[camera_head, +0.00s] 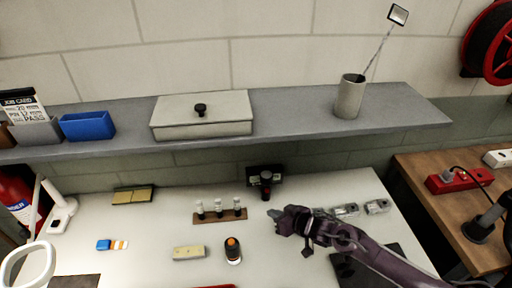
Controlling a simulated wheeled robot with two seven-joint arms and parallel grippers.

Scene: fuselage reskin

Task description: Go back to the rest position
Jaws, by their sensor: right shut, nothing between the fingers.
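My right gripper (280,217) comes in from the lower right on a dark purple arm. It is shut and empty above the white bench (140,222), right of a small rack of light-topped pieces (219,210). My left gripper does not show in the head view. A black bottle with an orange top (232,251) stands below and left of the right gripper.
A grey shelf (290,117) runs above the bench, with a lidded box (202,116), a blue bin (88,125) and a cup (349,98). Silver parts (376,206) and a dark mat (345,268) lie near my right arm. A wooden side table (440,209) stands right.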

